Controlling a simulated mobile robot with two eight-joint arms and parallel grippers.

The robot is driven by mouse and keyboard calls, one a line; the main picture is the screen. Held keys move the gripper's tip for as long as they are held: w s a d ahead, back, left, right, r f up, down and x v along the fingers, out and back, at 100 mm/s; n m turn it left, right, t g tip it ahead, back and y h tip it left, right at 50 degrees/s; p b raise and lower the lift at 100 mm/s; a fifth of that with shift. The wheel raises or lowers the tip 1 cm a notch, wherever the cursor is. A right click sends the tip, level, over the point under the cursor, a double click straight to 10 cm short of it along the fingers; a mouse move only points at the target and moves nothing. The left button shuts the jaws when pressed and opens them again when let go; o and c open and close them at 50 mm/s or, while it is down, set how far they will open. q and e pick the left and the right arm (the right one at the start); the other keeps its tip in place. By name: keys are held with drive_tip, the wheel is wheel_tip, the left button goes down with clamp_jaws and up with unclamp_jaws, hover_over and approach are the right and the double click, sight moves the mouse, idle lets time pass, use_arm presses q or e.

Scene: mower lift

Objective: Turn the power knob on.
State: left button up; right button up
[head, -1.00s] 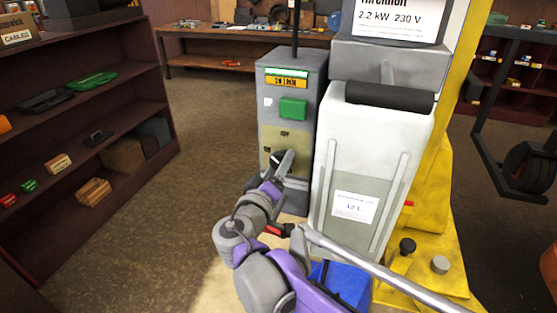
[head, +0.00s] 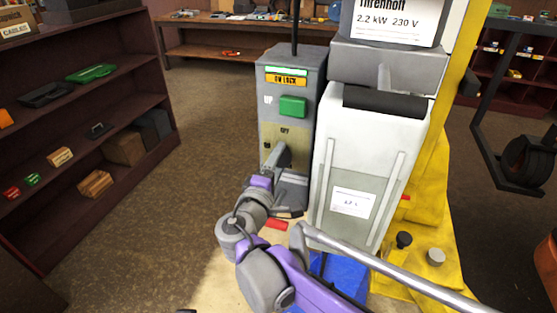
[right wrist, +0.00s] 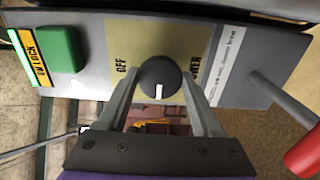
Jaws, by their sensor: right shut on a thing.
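The power knob (right wrist: 160,77) is a round dark dial on the beige panel of the grey control box (head: 287,90). Its white mark points to the bottom of the right wrist view, square to the line between the OFF print on the left and the POWER print on the right. My right gripper (right wrist: 165,98) is shut on the knob, one finger on each side. In the head view my right gripper (head: 278,158) covers the knob. My left gripper is not in view.
A green button (head: 293,106) sits above the knob, under a yellow label. A white tank (head: 355,150) stands close on the right, beside the yellow lift post (head: 430,190). Shelves (head: 110,120) stand left; floor between is clear.

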idle(0.3)
drive_tip(key=o, duration=1.4)
drive_tip(key=shift+c, duration=0.2)
drive_tip(key=v, duration=1.1)
drive_tip(key=shift+b, duration=0.45)
drive_tip(key=shift+w, duration=0.1)
